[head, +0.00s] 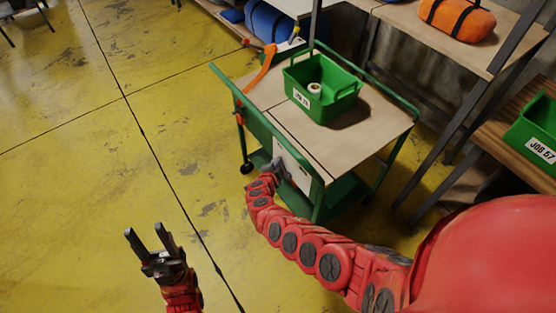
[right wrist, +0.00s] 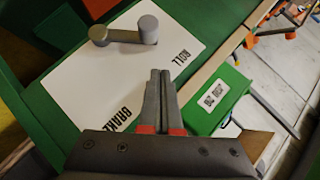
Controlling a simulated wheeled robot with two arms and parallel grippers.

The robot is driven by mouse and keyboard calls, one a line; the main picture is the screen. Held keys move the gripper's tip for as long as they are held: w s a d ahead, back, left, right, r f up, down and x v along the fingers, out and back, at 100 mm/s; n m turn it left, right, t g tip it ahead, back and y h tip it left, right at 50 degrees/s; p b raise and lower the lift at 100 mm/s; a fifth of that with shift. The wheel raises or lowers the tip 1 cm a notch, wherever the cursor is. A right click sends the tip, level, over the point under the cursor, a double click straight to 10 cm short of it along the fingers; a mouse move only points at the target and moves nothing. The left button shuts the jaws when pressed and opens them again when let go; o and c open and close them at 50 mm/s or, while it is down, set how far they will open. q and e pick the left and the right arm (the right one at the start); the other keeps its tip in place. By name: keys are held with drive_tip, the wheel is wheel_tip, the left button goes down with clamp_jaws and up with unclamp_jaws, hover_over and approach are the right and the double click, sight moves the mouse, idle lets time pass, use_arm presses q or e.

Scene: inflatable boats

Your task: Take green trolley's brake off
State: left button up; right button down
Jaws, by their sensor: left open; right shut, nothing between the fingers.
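The green trolley (head: 318,195) stands right of centre in the head view, with a white plate (head: 293,170) on its side panel. In the right wrist view the white plate (right wrist: 95,80) reads ROLL and BRAKE, and a grey lever with two round ends (right wrist: 123,35) is mounted near its top edge. Which end is the pivot I cannot tell. My right gripper (right wrist: 160,75) is shut and empty in front of the plate, apart from the lever in that picture. It also shows in the head view (head: 278,163), beside the plate. My left gripper (head: 150,236) is open and empty over the floor.
A green crate (head: 309,108) with a white roll (head: 314,89) inside stands on the trolley's top. An orange strap (head: 262,69) hangs at its far left corner. Shelving with an orange bag (head: 457,19) and another green crate (head: 538,135) is at right.

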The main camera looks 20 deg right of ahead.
drive_tip(key=p+v, duration=0.2)
drive_tip(key=v, duration=0.7)
drive_tip(key=shift+w+a+r, duration=0.25)
drive_tip(key=shift+a+r, duration=0.15)
drive_tip(key=shift+r, duration=0.05)
